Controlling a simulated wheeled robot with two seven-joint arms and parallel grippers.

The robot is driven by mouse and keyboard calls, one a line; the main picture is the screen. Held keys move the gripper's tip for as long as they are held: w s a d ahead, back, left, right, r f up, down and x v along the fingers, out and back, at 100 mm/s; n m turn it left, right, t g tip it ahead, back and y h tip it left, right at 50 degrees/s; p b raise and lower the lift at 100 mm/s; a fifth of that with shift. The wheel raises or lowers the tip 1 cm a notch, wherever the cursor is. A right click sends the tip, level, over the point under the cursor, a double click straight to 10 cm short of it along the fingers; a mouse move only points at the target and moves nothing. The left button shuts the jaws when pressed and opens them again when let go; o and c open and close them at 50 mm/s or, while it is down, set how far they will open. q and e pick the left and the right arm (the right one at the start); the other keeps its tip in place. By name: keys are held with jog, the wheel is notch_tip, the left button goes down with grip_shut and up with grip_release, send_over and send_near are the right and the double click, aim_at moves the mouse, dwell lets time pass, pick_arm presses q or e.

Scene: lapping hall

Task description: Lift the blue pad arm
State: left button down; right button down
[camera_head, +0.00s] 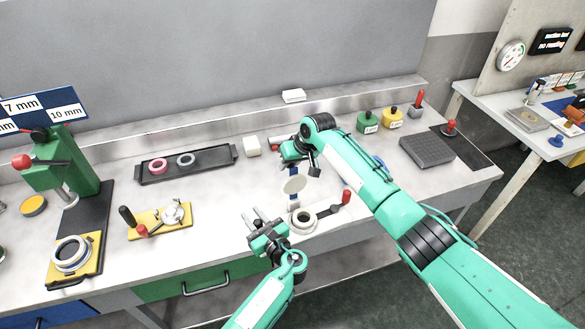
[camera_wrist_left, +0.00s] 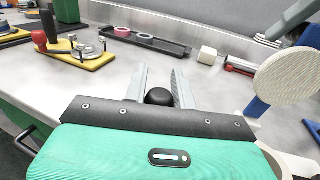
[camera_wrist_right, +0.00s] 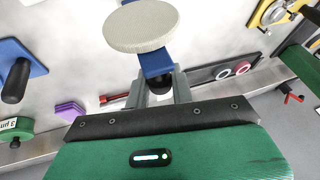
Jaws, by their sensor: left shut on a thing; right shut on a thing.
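The blue pad arm (camera_head: 293,172) carries a round cream pad (camera_head: 294,185); both also show in the right wrist view, the blue arm (camera_wrist_right: 157,62) and the pad (camera_wrist_right: 141,28). My right gripper (camera_head: 300,158) is shut on the arm's black grip (camera_wrist_right: 160,85), at the end behind the pad. In the left wrist view the pad (camera_wrist_left: 290,77) stands tilted at the right. My left gripper (camera_head: 257,220) is to the left of the pale ring (camera_head: 303,220). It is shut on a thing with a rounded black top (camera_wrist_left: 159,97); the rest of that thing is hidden.
A red-knobbed lever (camera_head: 346,197) lies right of the ring. A black tray (camera_head: 215,163) with pink and grey rings is at the back. A yellow fixture (camera_head: 150,222) and a green press (camera_head: 75,165) stand left. A dark grey block (camera_head: 427,150) is at right.

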pick_arm(q)
jog(key=shift+s+a, duration=0.1)
jog(key=shift+a, duration=0.1)
pick_arm(e)
jog(key=shift+w+d+f, duration=0.25)
jog(key=shift+w+f, duration=0.15)
jog(key=shift+w, duration=0.15)
jog(key=shift+f, duration=0.1)
pick_arm(q)
jog(key=shift+f, duration=0.1)
pick_arm(e)
jog(key=c, duration=1.2)
grip_release()
jog(key=shift+c, duration=0.2)
pick_arm(q)
jog(key=shift+d, duration=0.1)
pick_arm(e)
jog(key=shift+s+a+r, duration=0.1)
jog(key=shift+a+r, duration=0.1)
jog(key=shift+s+d+r, duration=0.1)
jog(key=shift+d+r, duration=0.1)
jog(key=shift+r, duration=0.35)
pick_arm(q)
jog(key=shift+d, duration=0.1)
pick_arm(e)
jog(key=v, duration=1)
jog(key=shift+d+r, duration=0.2)
jog(key=shift+r, duration=0.1)
